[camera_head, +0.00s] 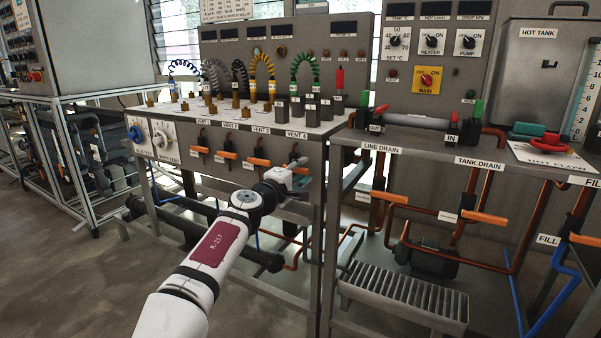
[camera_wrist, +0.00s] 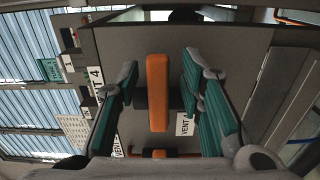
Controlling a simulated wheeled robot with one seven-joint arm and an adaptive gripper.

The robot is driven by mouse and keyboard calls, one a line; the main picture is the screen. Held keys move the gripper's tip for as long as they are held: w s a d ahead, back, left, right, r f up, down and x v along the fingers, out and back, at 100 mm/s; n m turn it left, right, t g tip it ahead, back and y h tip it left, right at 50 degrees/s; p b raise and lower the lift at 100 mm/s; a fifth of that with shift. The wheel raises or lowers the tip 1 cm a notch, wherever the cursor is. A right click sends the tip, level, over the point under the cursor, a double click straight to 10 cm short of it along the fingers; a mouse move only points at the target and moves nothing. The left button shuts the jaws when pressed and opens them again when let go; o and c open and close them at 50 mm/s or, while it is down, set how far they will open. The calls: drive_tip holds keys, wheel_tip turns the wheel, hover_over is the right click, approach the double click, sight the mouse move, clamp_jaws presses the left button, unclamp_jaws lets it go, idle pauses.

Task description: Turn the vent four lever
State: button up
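The vent four lever is an orange bar (camera_wrist: 157,92) on the grey panel, under the "VENT 4" label (camera_head: 296,134). In the wrist view it stands upright in the picture, between the two teal finger pads, with a visible gap on each side. My gripper (camera_wrist: 159,78) is open around it and not closed on it. In the head view my gripper (camera_head: 297,182) is at the panel below the label. It hides part of the lever there; a bit of orange (camera_head: 300,171) shows beside it.
Three similar orange levers stand to the left, the nearest at vent 3 (camera_head: 256,162); a lever end (camera_wrist: 155,153) also shows low in the wrist view. A shelf (camera_head: 465,149) with drain levers is on the right. A grated step (camera_head: 405,298) stands on the floor below.

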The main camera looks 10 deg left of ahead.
drive_tip(key=v, duration=1.2)
